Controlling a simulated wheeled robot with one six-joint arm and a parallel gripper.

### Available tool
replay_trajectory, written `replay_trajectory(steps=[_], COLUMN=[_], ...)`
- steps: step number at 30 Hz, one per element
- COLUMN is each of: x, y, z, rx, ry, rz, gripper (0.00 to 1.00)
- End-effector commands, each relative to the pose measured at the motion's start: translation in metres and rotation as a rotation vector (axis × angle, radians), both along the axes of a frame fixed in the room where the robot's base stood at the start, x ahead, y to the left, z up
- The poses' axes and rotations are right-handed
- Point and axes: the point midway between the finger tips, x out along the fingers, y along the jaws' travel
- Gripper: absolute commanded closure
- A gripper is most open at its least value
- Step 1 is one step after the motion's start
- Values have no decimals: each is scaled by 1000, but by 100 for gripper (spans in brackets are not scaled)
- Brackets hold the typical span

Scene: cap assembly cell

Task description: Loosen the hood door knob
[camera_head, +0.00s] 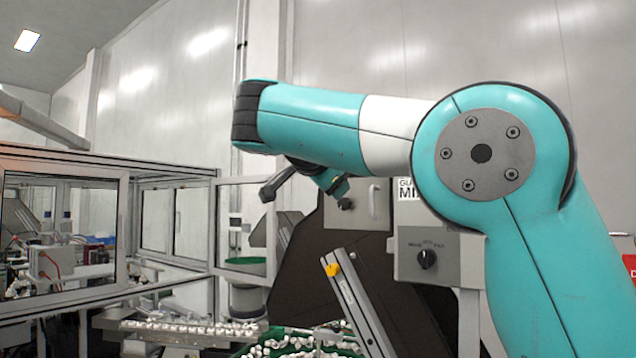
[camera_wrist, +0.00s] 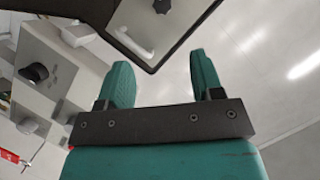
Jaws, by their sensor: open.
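The hood door knob (camera_wrist: 162,6) is a dark star-shaped knob on a grey door panel, at the top edge of the wrist view. A white handle (camera_wrist: 135,44) is on the same panel. In the head view the knob (camera_head: 345,204) shows small, just below my gripper, with the handle (camera_head: 374,202) to its right. My gripper (camera_wrist: 160,64) has two teal fingers, spread apart with nothing between them. The knob lies beyond the fingertips, apart from them. In the head view my gripper (camera_head: 336,186) is partly hidden behind my arm.
A grey control box (camera_head: 412,240) with a black rotary knob (camera_head: 427,258) stands right of the dark hood. A slanted metal rail with a yellow knob (camera_head: 332,269) is in front. Green trays of white caps (camera_head: 290,345) are below. A framed glass enclosure (camera_head: 60,165) stands left.

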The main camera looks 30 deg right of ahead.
Motion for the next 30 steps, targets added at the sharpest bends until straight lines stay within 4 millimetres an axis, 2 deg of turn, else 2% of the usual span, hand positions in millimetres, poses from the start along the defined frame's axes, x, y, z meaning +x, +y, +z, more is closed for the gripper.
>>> replay_trajectory(steps=[3,12,24,27,29,30], x=[-5,-6,-6,-1,5,9], y=[8,21,22,25,30,36], z=[6,8,6,-7,-27,-46], rx=[1,0,-1,-22,-51,-78], ry=[0,1,3,43,103,157], rz=[-5,1,6,59,139,216], gripper=[40,40,40,40,40,40])
